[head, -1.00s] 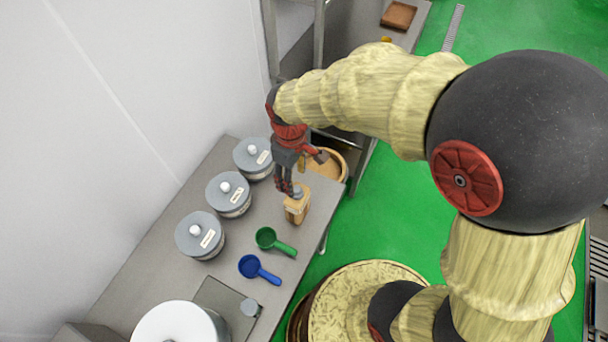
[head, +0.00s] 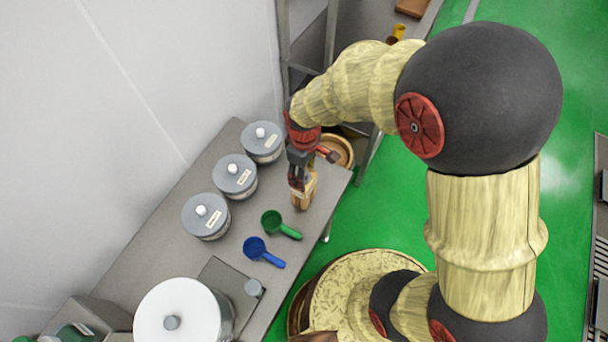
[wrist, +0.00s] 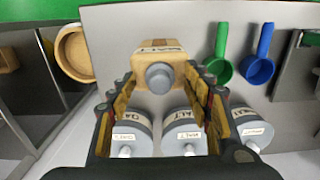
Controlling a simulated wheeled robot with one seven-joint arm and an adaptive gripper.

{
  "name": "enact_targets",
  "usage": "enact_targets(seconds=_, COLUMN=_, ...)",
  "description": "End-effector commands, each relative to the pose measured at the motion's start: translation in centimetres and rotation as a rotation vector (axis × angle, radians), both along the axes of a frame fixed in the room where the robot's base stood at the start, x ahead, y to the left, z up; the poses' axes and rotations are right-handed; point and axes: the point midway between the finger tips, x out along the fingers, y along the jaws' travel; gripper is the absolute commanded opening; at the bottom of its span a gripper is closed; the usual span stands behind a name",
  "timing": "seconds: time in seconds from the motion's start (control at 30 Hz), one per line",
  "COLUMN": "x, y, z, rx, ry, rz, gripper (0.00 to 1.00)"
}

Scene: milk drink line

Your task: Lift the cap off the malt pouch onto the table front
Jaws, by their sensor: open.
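The malt pouch (head: 309,190) is a tan block-like pack standing near the right edge of the table (head: 335,180). Its label reads MALT in the wrist view (wrist: 172,48). The grey round cap (wrist: 159,77) sits on top of the pouch, facing the wrist camera. My gripper (head: 297,190) points down at the pouch and hides the cap in the head view. In the wrist view its two fingers (wrist: 162,82) are apart, one on each side of the cap, with nothing gripped. I cannot tell whether the fingertips are level with the cap.
Three grey lidded canisters (head: 234,176) stand in a row along the wall side. A green scoop (head: 279,224) and a blue scoop (head: 262,250) lie near the pouch. A large white-lidded pot (head: 180,312) stands at the near end. A wooden bowl (wrist: 75,53) is beyond the table end.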

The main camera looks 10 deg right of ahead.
Motion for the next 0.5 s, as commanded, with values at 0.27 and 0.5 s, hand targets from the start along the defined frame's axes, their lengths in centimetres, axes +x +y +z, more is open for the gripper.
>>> enact_targets(seconds=0.27, x=0.01, y=0.01, z=0.01, rx=0.0, ry=0.0, rz=0.0, gripper=0.45)
enact_targets(seconds=0.5, x=0.01, y=0.01, z=0.01, rx=0.0, ry=0.0, rz=0.0, gripper=0.32)
